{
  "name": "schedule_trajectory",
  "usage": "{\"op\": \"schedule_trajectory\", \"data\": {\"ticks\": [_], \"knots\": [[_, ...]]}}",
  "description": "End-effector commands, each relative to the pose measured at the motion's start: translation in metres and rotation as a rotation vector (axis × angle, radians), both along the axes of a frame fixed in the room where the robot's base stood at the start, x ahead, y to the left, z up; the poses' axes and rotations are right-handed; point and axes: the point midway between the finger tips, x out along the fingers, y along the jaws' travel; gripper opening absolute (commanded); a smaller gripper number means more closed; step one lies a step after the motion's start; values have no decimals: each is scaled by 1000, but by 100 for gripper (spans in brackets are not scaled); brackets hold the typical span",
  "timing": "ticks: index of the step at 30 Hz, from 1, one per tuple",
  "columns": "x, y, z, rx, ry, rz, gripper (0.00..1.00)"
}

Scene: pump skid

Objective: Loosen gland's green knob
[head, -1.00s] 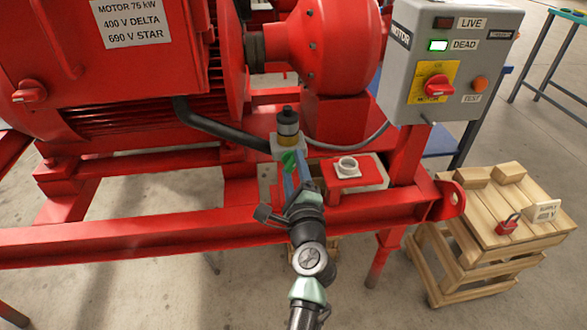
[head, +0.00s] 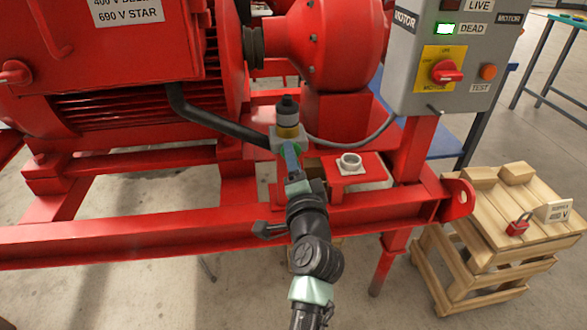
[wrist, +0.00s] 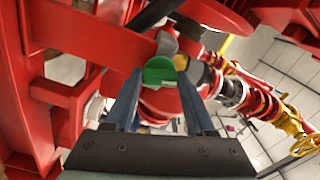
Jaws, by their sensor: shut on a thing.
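The gland (head: 288,115), with a black top and a brass-yellow ring, stands upright on a small grey block (head: 279,143) at the red frame. In the head view its green knob is mostly hidden by my gripper (head: 290,156). In the wrist view the round green knob (wrist: 160,71) lies between the two blue-grey fingertips of my gripper (wrist: 160,80), which is shut on it. The knob's far side and exact turn angle cannot be told.
A red rail (head: 130,242) runs below my arm. A black cable (head: 215,125) leads to the gland. The grey motor control box (head: 455,60) and a wooden crate (head: 505,225) with a red padlock (head: 518,225) are further right.

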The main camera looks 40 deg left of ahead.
Motion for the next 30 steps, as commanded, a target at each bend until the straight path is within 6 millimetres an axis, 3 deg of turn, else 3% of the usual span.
{"op": "schedule_trajectory", "data": {"ticks": [30], "knots": [[1, -1, -4, -622, -726, -1, 0]]}}
